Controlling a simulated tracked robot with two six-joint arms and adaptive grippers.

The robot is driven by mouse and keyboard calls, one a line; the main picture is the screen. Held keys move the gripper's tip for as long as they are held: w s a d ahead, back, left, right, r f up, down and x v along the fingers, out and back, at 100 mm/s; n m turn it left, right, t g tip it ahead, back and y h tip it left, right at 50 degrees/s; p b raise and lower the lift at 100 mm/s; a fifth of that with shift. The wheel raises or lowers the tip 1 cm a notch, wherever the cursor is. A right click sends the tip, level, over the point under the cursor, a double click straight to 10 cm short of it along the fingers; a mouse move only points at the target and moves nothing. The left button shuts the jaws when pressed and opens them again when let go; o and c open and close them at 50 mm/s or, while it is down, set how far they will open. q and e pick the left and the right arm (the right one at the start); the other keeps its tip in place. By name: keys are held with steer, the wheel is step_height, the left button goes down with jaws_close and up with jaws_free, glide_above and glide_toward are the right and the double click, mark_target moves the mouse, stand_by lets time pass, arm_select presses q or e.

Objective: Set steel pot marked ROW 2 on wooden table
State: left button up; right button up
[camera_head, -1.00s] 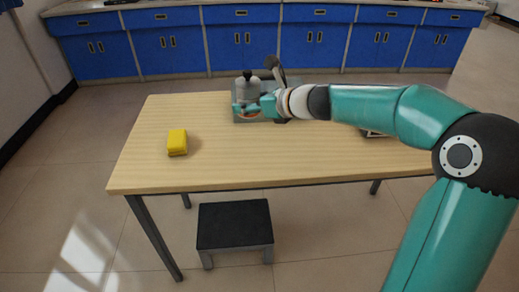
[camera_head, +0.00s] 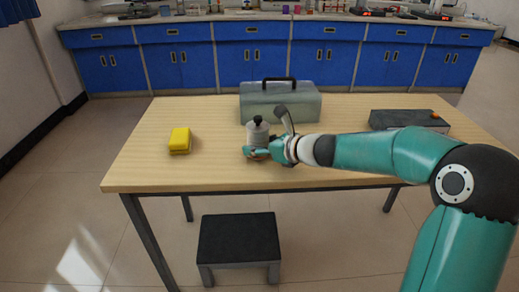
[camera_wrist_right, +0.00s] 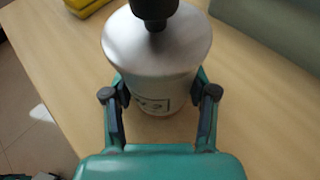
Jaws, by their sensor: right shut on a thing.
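The steel pot (camera_head: 257,133), a grey cylinder with a black knob on its lid, is at the front middle of the wooden table (camera_head: 215,173). In the right wrist view the pot (camera_wrist_right: 158,45) stands between the fingers, with a partly hidden label ending in what looks like a 2. My right gripper (camera_head: 262,153) is shut on the pot's lower body; its two dark finger pads (camera_wrist_right: 160,97) press on both sides. The pot looks upright. I cannot tell whether its base touches the table. My left gripper is not in view.
A grey-green toolbox (camera_head: 280,103) with a black handle stands behind the pot. A yellow block (camera_head: 180,140) lies to the left. A dark grey box (camera_head: 408,120) is at the right. A black-topped stool (camera_head: 238,238) is on the floor in front.

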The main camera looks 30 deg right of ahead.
steer(key=o, duration=1.4)
steer(key=p+v, duration=0.2)
steer(key=v, duration=0.9)
steer(key=shift+r+p, duration=0.1)
steer(key=shift+p, duration=0.25)
steer(key=shift+s+d+r, duration=0.1)
steer(key=shift+s, duration=0.4)
